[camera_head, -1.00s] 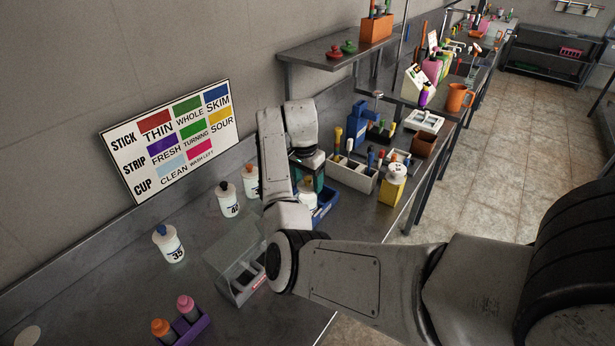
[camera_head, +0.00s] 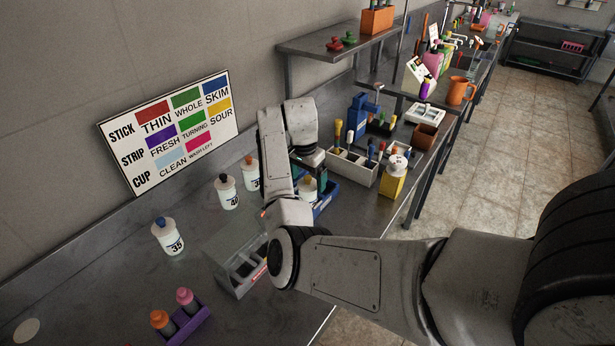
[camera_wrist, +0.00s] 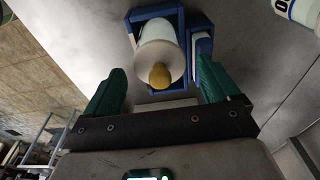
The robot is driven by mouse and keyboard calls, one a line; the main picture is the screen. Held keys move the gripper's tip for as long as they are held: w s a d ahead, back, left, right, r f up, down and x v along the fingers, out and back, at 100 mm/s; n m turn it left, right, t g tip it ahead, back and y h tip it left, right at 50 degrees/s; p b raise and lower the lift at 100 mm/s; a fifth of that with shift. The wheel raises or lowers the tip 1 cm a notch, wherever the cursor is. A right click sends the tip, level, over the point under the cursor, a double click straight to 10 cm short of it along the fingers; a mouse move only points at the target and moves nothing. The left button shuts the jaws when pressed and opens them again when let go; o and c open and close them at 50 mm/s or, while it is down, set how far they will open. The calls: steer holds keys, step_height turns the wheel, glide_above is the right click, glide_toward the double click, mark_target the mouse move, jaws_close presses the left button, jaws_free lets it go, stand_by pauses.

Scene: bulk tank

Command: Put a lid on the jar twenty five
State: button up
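A white jar with a yellow top (camera_wrist: 157,55) stands in a blue holder (camera_wrist: 203,45) in the wrist view. My gripper (camera_wrist: 160,80) is open, its green fingers apart on either side of the yellow top, with nothing held. In the head view this jar (camera_head: 308,187) shows partly behind my arm, in the blue holder (camera_head: 326,200); its number is hidden. Along the wall stand white jars: one marked 35 with a blue top (camera_head: 168,237), one marked 40 with a dark top (camera_head: 228,193), and one with its number partly hidden (camera_head: 250,175). Red (camera_head: 334,45) and green (camera_head: 348,38) lids lie on the shelf.
A grey compartment box (camera_head: 238,270) sits below my arm, and a purple rack (camera_head: 185,330) with orange- and pink-topped bottles is at the front. A light divided tray (camera_head: 352,168) and a yellow container (camera_head: 392,183) stand right of the holder. A colour sign (camera_head: 170,130) leans on the wall.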

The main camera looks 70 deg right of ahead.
steer(key=shift+o, duration=0.2)
steer(key=shift+r, duration=0.15)
step_height(320, 180, up, 10)
steer(key=a+b, duration=0.1)
steer(key=shift+w+r, duration=0.15)
steer(key=shift+r, duration=0.1)
steer(key=shift+a, duration=0.1)
stand_by(0.4)
